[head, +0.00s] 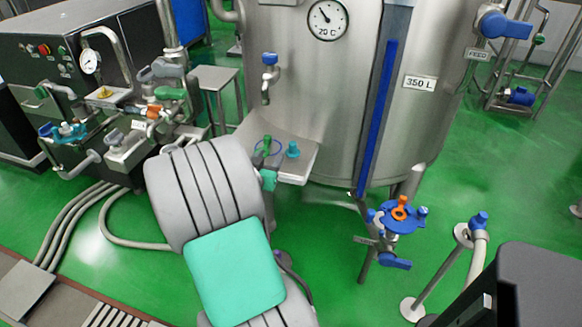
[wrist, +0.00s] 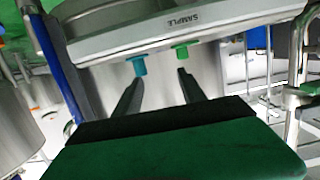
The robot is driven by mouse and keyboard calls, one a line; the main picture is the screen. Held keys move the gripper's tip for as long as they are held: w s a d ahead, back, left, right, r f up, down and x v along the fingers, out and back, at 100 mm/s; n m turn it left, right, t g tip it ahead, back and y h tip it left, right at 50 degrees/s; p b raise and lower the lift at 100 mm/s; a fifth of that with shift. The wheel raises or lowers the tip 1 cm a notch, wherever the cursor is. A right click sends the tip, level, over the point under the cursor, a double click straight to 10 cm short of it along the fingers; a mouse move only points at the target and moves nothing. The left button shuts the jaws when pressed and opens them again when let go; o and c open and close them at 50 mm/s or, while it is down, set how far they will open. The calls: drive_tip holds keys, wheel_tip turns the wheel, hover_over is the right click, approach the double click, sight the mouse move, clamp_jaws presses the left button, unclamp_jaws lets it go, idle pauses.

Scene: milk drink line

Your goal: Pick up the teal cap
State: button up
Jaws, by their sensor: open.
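The teal cap (head: 292,149) stands upright on the small steel shelf (head: 303,166) at the front of the big tank. A green cap (head: 267,144) stands to its left in the head view. In the wrist view, which appears upside down, the teal cap (wrist: 139,66) is just beyond my left finger's tip and the green cap (wrist: 182,50) is beyond the right one. My gripper (wrist: 160,76) is open and empty, facing the shelf, with neither cap between its fingers. In the head view my arm hides most of the gripper.
The steel tank (head: 330,90) rises behind the shelf. A sample tap (head: 268,78) juts out above it. A valve with a blue handwheel (head: 400,218) stands at the right. Machinery with pipes (head: 120,110) is at the left.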

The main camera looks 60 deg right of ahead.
sight(292, 148)
drive_tip(key=s+d+h, duration=0.1)
drive_tip(key=s+d+f+h, duration=0.1)
drive_tip(key=s+d, duration=0.1)
drive_tip(key=shift+s+f, duration=0.1)
drive_tip(key=d, duration=0.5)
drive_tip(key=d+p, duration=0.1)
drive_tip(key=d, duration=0.1)
drive_tip(key=shift+w+d+f, duration=0.2)
drive_tip(key=shift+w+f, duration=0.1)
drive_tip(key=shift+f, duration=0.05)
clamp_jaws()
